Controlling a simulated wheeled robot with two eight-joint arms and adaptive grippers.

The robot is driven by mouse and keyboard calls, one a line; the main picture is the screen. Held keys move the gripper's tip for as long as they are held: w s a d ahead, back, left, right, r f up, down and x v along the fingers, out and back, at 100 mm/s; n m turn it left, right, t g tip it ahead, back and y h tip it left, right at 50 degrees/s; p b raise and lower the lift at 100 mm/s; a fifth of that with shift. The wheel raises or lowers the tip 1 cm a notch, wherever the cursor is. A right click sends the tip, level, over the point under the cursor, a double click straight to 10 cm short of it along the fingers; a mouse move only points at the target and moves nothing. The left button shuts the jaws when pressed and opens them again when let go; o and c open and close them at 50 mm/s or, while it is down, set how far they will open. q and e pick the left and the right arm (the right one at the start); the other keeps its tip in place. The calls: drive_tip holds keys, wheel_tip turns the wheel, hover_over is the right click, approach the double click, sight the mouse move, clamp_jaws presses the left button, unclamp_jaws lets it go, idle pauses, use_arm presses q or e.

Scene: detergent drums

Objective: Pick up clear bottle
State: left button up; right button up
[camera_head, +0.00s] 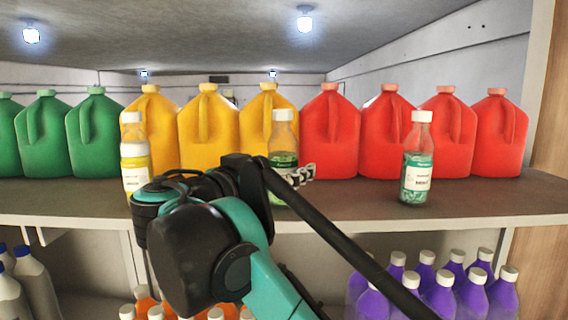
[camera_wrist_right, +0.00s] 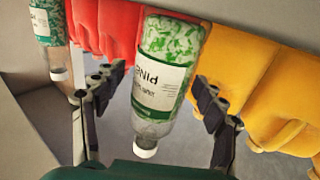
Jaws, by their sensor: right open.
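Three clear bottles with white caps stand on the shelf. The left one (camera_head: 135,165) holds yellow contents, the middle one (camera_head: 284,135) green, the right one (camera_head: 418,165) teal-green pieces. My right gripper (camera_head: 300,175) is at the middle bottle, whose lower part my arm partly hides. In the wrist view, which is upside down, the middle bottle (camera_wrist_right: 165,70) is upright on the shelf between the open fingers of my right gripper (camera_wrist_right: 155,82), with a gap on each side. The right bottle also shows there (camera_wrist_right: 50,30). My left gripper is not in view.
A row of green (camera_head: 93,135), yellow (camera_head: 207,130) and red jugs (camera_head: 395,135) stands close behind the bottles. The shelf board (camera_head: 490,198) is free between the middle and right bottles.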

drive_tip(key=shift+s+a, duration=0.25)
drive_tip(key=shift+c, duration=1)
drive_tip(key=c, duration=1.3)
drive_tip(key=shift+c, duration=0.2)
